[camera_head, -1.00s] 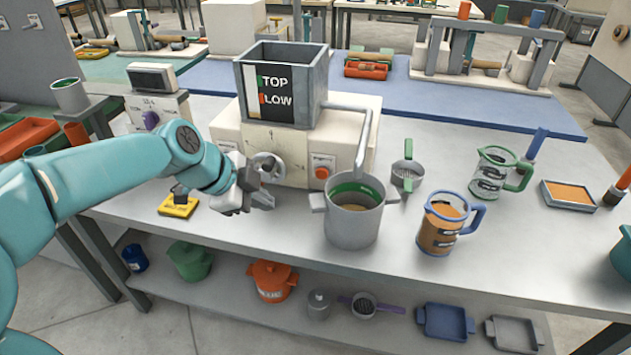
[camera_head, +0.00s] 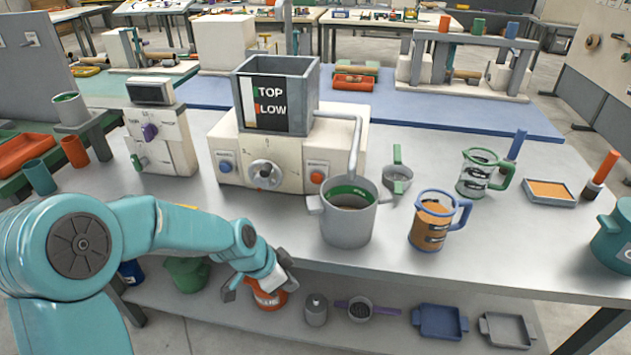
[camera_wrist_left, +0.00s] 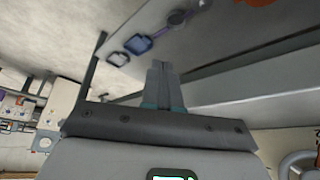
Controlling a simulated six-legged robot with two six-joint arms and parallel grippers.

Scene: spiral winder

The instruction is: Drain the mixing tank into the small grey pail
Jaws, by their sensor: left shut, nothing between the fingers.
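The mixing tank is an open grey square hopper (camera_head: 298,72) on a cream machine base (camera_head: 290,150), with a dark front panel lettered "TOP" and "LOW". A round dial (camera_head: 264,174) is on the base's front. A bent grey pipe (camera_head: 356,140) comes down from the tank's right side. A grey two-handled pail (camera_head: 347,225) with a green inner band stands below the pipe's end; its contents are unclear. My left gripper (camera_head: 268,280) is shut and empty at the table's front edge, apart from the dial. Its closed fingers show in the left wrist view (camera_wrist_left: 160,75).
A jug with orange-brown contents (camera_head: 432,222), a green-handled strainer (camera_head: 397,178) and a green-handled glass jug (camera_head: 478,175) stand right of the pail. A switch box (camera_head: 160,135) stands left. The lower shelf holds an orange pot (camera_head: 268,301) and a blue tray (camera_head: 440,321).

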